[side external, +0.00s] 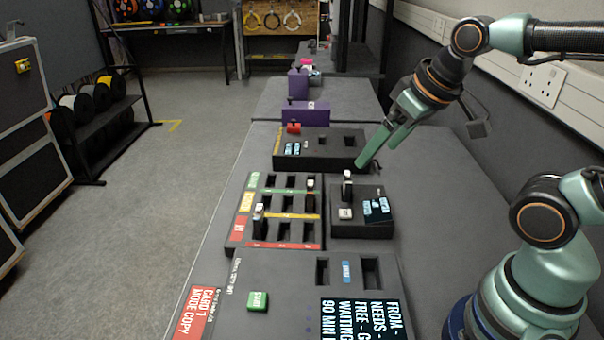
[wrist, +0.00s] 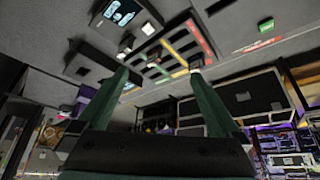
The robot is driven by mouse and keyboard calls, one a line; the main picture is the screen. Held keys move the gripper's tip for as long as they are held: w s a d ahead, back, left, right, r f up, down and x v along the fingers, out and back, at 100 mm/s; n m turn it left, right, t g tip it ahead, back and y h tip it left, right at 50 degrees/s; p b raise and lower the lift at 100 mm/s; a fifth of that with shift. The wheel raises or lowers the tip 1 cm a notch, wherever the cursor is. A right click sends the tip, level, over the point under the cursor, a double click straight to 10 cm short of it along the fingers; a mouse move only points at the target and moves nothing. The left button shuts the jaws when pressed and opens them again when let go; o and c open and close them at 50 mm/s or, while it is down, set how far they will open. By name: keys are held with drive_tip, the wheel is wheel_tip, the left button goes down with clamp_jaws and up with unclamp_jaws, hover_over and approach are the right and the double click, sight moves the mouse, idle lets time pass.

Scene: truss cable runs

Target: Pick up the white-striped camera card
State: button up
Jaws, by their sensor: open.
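My gripper (side external: 376,153) is open and empty, in the air beyond and to the right of the small black box (side external: 363,228). Its two green fingers stand apart in the wrist view (wrist: 158,74). A dark card with a pale top (side external: 347,184) stands upright in that box. Two more pale-topped dark cards stand in the slotted tray, one at its far right (side external: 311,190) and one at its left (side external: 259,215). Stripes are too small to read, so I cannot tell which card is the white-striped one.
The slotted tray (side external: 243,230) has green, yellow and red rows. A long black box (side external: 320,163) with small displays lies near my fingers. A panel with a green button (side external: 257,300) and a text screen (side external: 361,318) is in front. Purple blocks (side external: 306,116) stand farther back.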

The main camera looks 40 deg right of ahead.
drive_tip(key=m, duration=0.1)
drive_tip(key=m+g, duration=0.6)
drive_tip(key=m, duration=2)
hover_over(347, 180)
drive_tip(key=w+d, duration=0.1)
drive_tip(key=d, duration=0.1)
wheel_tip(347, 180, down, 8)
drive_tip(key=shift+w+a+f, duration=0.15)
drive_tip(key=shift+a+f, duration=0.05)
drive_tip(key=shift+f, duration=0.1)
drive_tip(key=f, duration=1.1)
drive_tip(key=shift+s+a+f, duration=0.1)
drive_tip(key=shift+s, duration=0.1)
drive_tip(key=c, duration=1.5)
drive_tip(key=shift+c, duration=0.2)
drive_tip(key=shift+r, duration=0.2)
